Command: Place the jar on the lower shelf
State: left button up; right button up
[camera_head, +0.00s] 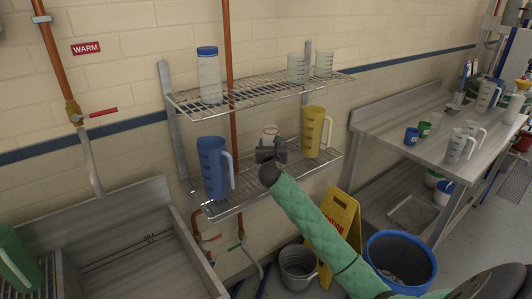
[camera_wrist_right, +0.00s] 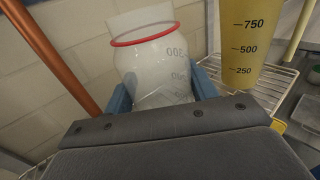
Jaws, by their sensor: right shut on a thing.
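The jar (camera_wrist_right: 150,55) is clear, with a red ring round its neck and grey volume marks. In the head view the jar (camera_head: 270,132) shows just above my right gripper (camera_head: 270,152), at the level of the lower shelf (camera_head: 240,195). My right gripper is shut on the jar, its blue fingers (camera_wrist_right: 160,95) on both sides of it in the right wrist view. The jar's base is hidden, so I cannot tell whether it touches the wire. My left gripper is not in view.
A blue jug (camera_head: 213,168) stands left on the lower shelf and a yellow jug (camera_head: 313,132) right, close to the jar. The upper shelf (camera_head: 255,93) holds a blue-lidded bottle (camera_head: 209,78) and two clear beakers. A copper pipe (camera_head: 228,45) runs behind.

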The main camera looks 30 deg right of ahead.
jog(key=shift+w+a+f, duration=0.25)
jog(key=shift+w+f, duration=0.1)
jog(key=shift+w, duration=0.2)
jog(key=shift+w+a+f, duration=0.2)
jog(key=shift+w+f, duration=0.15)
jog(key=shift+w, duration=0.15)
jog(key=shift+a+f+p, duration=0.1)
jog(key=shift+f+p, duration=0.8)
jog(key=shift+f, duration=1.05)
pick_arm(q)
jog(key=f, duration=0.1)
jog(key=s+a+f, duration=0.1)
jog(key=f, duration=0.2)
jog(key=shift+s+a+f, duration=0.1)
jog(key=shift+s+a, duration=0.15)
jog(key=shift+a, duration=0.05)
pick_arm(e)
jog(key=shift+f, duration=0.15)
jog(key=o, duration=1.1)
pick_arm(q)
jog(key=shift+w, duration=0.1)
